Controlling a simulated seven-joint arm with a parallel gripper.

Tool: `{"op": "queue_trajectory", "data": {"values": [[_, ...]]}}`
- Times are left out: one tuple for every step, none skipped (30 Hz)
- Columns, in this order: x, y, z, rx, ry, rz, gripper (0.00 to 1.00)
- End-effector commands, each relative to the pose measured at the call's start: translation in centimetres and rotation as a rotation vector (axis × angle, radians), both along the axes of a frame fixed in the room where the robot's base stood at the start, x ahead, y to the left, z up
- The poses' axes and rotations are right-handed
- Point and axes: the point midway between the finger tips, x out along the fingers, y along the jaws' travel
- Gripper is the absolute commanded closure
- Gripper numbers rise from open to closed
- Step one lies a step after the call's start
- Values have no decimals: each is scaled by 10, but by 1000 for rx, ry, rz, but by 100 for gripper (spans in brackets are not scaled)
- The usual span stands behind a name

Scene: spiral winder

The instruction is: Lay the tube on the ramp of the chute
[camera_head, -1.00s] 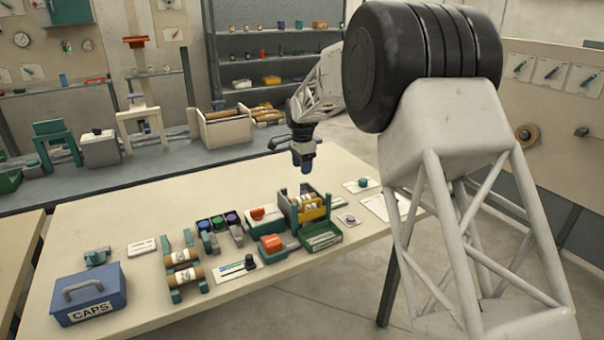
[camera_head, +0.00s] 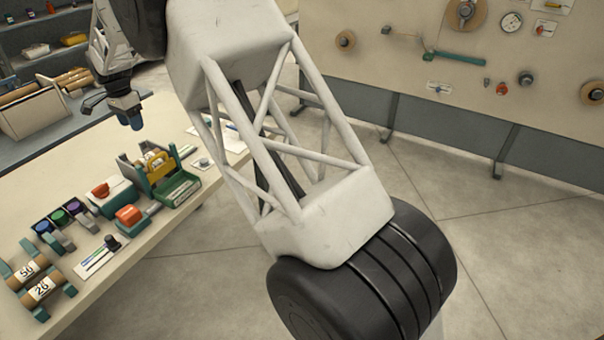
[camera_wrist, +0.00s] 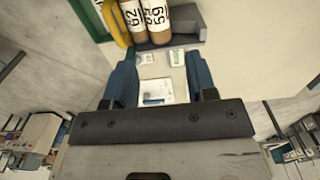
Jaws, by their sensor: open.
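My gripper (camera_head: 128,117) hangs above the far part of the table, behind and left of a teal holder with a yellow front bar and green tray (camera_head: 178,190), which looks like the chute. In the wrist view my gripper (camera_wrist: 163,68) is open, with nothing between its blue fingers. Beyond the fingertips there, two white-labelled brown tubes (camera_wrist: 131,14) (camera_wrist: 157,17) lie side by side next to the yellow bar (camera_wrist: 114,22). Two more brown tubes, marked 50 (camera_head: 27,271) and 26 (camera_head: 41,289), lie on teal cradles at the table's near left. I cannot make out the ramp clearly.
Beside the holder stand an orange-topped block (camera_head: 130,216) and a teal box with a red piece (camera_head: 108,193). Several coloured caps (camera_head: 60,216) stand to their left. A card with a dark knob (camera_head: 99,255) lies near the table edge.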

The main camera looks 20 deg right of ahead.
Motion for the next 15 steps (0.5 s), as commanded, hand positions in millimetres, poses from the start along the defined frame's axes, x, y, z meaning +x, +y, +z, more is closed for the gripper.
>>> {"op": "queue_trajectory", "data": {"values": [[0,-1,2,1,-1,1,48],[-1,-3,3,1,-2,2,48],[-2,-5,5,1,-3,4,48],[-3,-7,7,2,-4,6,48],[-4,-10,8,2,-4,8,48],[-6,-15,11,2,-5,13,48],[-8,-19,14,4,-6,18,48],[-9,-24,18,4,-8,23,48],[-13,-32,24,6,-11,29,48],[-15,-38,27,6,-13,36,48],[-18,-44,32,6,-15,43,48],[-23,-54,38,8,-19,53,48],[-27,-61,43,9,-21,62,48],[-31,-69,48,10,-24,70,48],[-36,-80,54,11,-28,81,48]]}}
